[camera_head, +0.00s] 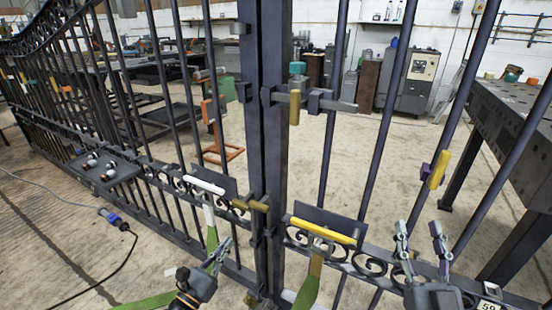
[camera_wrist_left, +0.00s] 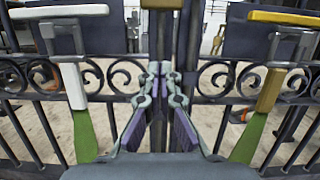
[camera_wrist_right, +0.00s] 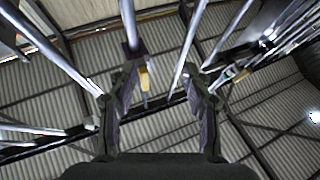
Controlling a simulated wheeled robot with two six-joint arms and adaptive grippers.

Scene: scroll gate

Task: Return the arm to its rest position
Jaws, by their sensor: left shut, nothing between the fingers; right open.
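My left gripper (camera_head: 218,256) is in front of the lower part of the gate, left of the centre post. Its fingers meet with nothing between them, as the left wrist view (camera_wrist_left: 163,78) also shows. My right gripper (camera_head: 421,240) is at the lower right, in front of the right gate leaf, with its fingers apart and empty. It points upward; the right wrist view (camera_wrist_right: 155,95) shows roof sheeting and gate bars between the spread fingers. The dark metal scroll gate (camera_head: 265,120) stands across the view, its two leaves meeting at the centre post.
A latch bar (camera_head: 335,106) crosses the centre post, with a brass piece (camera_head: 257,204) lower down. A white-topped handle (camera_head: 205,186) and a yellow-topped handle (camera_head: 325,230) flank the post. A yellow block (camera_head: 439,168) is on a right bar. A steel table (camera_head: 510,105) stands behind.

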